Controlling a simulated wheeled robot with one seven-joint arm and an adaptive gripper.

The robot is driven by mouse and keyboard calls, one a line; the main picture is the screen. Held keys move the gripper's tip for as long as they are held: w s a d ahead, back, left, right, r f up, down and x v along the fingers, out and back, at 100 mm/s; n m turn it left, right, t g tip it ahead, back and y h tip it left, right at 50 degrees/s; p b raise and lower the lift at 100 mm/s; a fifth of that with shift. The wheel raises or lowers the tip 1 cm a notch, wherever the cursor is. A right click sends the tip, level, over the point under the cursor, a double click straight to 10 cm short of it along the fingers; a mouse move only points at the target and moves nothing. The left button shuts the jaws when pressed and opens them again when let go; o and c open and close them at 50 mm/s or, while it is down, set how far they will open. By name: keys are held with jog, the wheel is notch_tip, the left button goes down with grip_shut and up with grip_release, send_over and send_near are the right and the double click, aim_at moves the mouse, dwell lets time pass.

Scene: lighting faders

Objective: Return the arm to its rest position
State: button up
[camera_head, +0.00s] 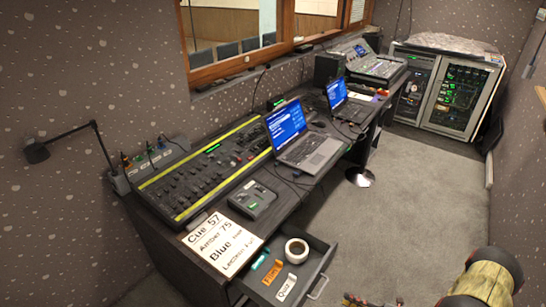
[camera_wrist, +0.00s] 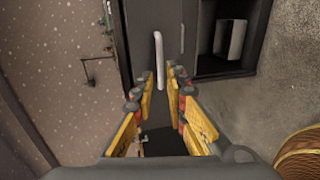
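My gripper (camera_wrist: 162,78) is open and empty in the wrist view, its yellow and dark fingers spread apart. A pale bar handle (camera_wrist: 158,60) on a dark front shows ahead of it, its lower end between the fingertips in the picture; no contact is visible. In the head view only the top of my gripper (camera_head: 368,301) shows at the bottom edge, right of the open drawer's handle (camera_head: 318,288) and apart from it.
The open drawer (camera_head: 325,262) juts from the desk, holding a tape roll (camera_head: 296,250) and labels. On the desk are a fader console (camera_head: 200,175), laptops (camera_head: 308,150) and a cue sign (camera_head: 222,243). An equipment rack (camera_head: 455,95) stands at the back right. The grey floor (camera_head: 415,190) between is largely clear.

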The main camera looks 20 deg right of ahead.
jog(key=s+a+r+n+g+y, duration=0.3)
jog(key=s+a+r+n+g, duration=0.35)
jog(key=n, duration=1.05)
jog(key=s+a+r+n+g+h, duration=0.15)
jog(key=r+n+h, duration=0.25)
jog(key=r+n, duration=0.45)
jog(key=w+a+r+n+g+h, duration=0.1)
jog(key=a+r+n+g+h, duration=0.2)
jog(key=r+n, duration=0.5)
jog(key=s+a+r+n+g+h, duration=0.15)
jog(key=r+n+h, duration=0.25)
jog(key=r+n, duration=0.45)
jog(key=a+r+n+t, duration=0.2)
jog(key=a+r, duration=0.4)
jog(key=r, duration=0.2)
jog(key=a+r+n+t+h, duration=0.1)
jog(key=a+r+n+t, duration=0.1)
jog(key=a+r, duration=0.4)
notch_tip(320, 180, up, 3)
jog(key=shift+a+r+n+t, duration=0.1)
jog(key=shift+a+n+t, duration=0.25)
jog(key=shift+t, duration=0.4)
